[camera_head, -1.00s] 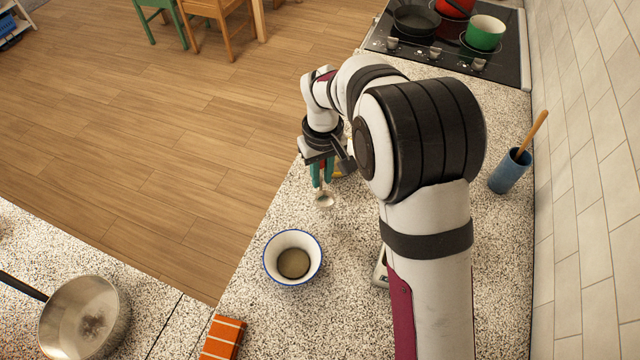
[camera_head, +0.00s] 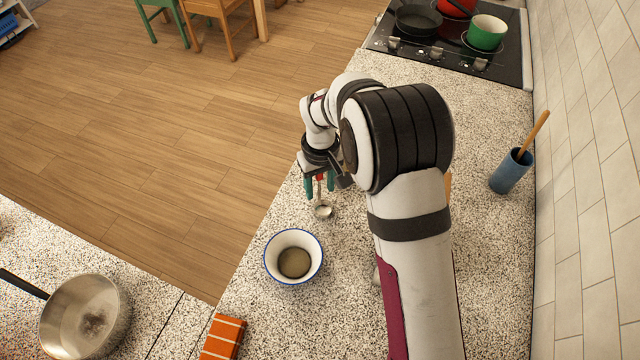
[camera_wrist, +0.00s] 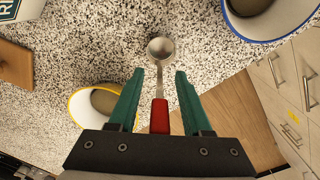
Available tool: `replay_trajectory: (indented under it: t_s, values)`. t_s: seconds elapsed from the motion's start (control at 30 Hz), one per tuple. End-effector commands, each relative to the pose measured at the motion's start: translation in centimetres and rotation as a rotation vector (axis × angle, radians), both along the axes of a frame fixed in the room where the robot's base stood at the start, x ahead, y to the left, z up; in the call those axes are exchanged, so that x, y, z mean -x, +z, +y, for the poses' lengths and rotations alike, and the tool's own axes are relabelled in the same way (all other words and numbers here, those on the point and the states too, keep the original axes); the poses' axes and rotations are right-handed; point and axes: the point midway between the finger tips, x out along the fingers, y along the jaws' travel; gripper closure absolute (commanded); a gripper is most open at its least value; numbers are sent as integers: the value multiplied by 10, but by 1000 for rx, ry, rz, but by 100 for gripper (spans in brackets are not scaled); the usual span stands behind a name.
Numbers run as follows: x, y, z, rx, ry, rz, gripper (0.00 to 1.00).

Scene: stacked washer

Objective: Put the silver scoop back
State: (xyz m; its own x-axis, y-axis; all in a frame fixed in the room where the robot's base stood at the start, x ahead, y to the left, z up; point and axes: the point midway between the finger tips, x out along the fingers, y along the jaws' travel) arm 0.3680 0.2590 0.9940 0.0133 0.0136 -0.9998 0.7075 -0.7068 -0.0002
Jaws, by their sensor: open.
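The silver scoop (camera_head: 322,210) has a round metal bowl and a red handle. It appears to lie on the speckled counter, though the wrist view does not settle whether it touches. The scoop (camera_wrist: 161,48) points away from my gripper in the wrist view. My gripper (camera_wrist: 158,80) is open, with one green finger on each side of the red handle and gaps between. In the head view my gripper (camera_head: 320,190) is low over the counter, behind the blue-rimmed bowl. The scoop's handle end is partly hidden by my gripper.
The blue-rimmed white bowl (camera_head: 293,235) with brown contents stands close to the scoop. A yellow-rimmed bowl (camera_wrist: 77,104) is left of my fingers in the wrist view. An orange box (camera_head: 222,338), a pan (camera_head: 85,318) and a blue utensil holder (camera_head: 510,171) stand farther off.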

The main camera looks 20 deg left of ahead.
Motion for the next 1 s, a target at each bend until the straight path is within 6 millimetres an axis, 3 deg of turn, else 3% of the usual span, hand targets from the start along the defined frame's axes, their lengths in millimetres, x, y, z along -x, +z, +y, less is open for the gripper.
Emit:
replay_trajectory:
  t_s: [0.17, 0.5, 0.6, 0.8, 0.87, 0.97, 1.0]
  values:
    - [-1, 13, 1, -2, 0, -4, 51]
    - [1, 103, -1, -2, 0, -4, 51]
    - [1, 117, -1, -1, 0, -3, 51]
    - [2, 125, -5, -1, -10, 1, 51]
    - [6, 135, -21, -7, -64, 4, 51]
    - [33, 167, -84, -29, -298, 25, 51]
    - [53, 178, -115, -40, -426, 37, 51]
